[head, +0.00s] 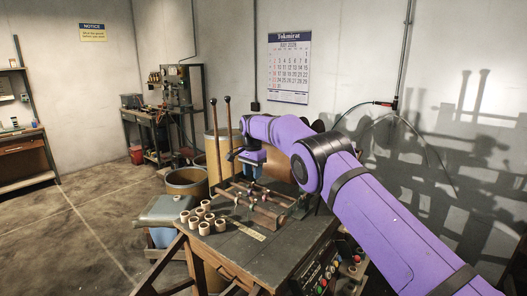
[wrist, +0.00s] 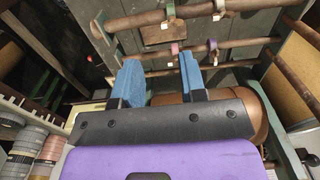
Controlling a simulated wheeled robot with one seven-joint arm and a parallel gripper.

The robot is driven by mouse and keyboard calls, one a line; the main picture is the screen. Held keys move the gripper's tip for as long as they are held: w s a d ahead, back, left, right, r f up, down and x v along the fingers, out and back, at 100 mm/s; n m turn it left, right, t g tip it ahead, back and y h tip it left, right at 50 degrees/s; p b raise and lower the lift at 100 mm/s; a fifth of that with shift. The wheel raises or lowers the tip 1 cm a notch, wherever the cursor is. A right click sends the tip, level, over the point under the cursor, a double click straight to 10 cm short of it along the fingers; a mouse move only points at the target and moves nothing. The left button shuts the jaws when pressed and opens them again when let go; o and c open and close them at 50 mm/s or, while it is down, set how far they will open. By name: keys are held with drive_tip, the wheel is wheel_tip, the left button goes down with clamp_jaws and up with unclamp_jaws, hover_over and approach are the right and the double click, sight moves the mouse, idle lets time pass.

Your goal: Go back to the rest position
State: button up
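My gripper (wrist: 158,82) shows in the wrist view with its two blue fingers apart and nothing between them. In the head view my purple arm reaches over the workbench, and my gripper (head: 243,157) hangs above the winding frame (head: 262,200). In the wrist view, brown rods (wrist: 150,20) of the frame lie beyond the fingertips. The fingers appear apart from the rods.
Several pale rolls (head: 204,227) stand on the left of the dark workbench (head: 245,252). Barrels (head: 187,182) stand behind it. Several tape rolls (wrist: 30,140) line a rack at the wrist view's left. A copper-coloured cylinder (wrist: 258,112) is close to my gripper. Open floor lies at left.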

drive_tip(key=s+d+r, duration=0.2)
drive_tip(key=d+r, duration=0.5)
drive_tip(key=r, duration=0.4)
drive_tip(key=s+d+r+n+t+y, duration=0.1)
drive_tip(key=s+d+r+n+t, duration=0.15)
drive_tip(key=s+d+r, duration=1.45)
drive_tip(key=s+d+r+n, duration=0.1)
drive_tip(key=s+d+r, duration=0.1)
drive_tip(key=s, duration=0.4)
drive_tip(key=s+d+r+n, duration=0.1)
drive_tip(key=s+d+r, duration=0.1)
drive_tip(key=s, duration=0.4)
drive_tip(key=s+d+f+n+t, duration=0.1)
drive_tip(key=s+d+f, duration=0.2)
drive_tip(key=s, duration=1)
drive_tip(key=s+d+f+n+t+h, duration=0.1)
drive_tip(key=s+f, duration=0.6)
drive_tip(key=s, duration=0.7)
drive_tip(key=shift+s+d+f+n+t, duration=0.15)
drive_tip(key=shift+s+d+n+t, duration=0.25)
drive_tip(key=shift+d, duration=0.85)
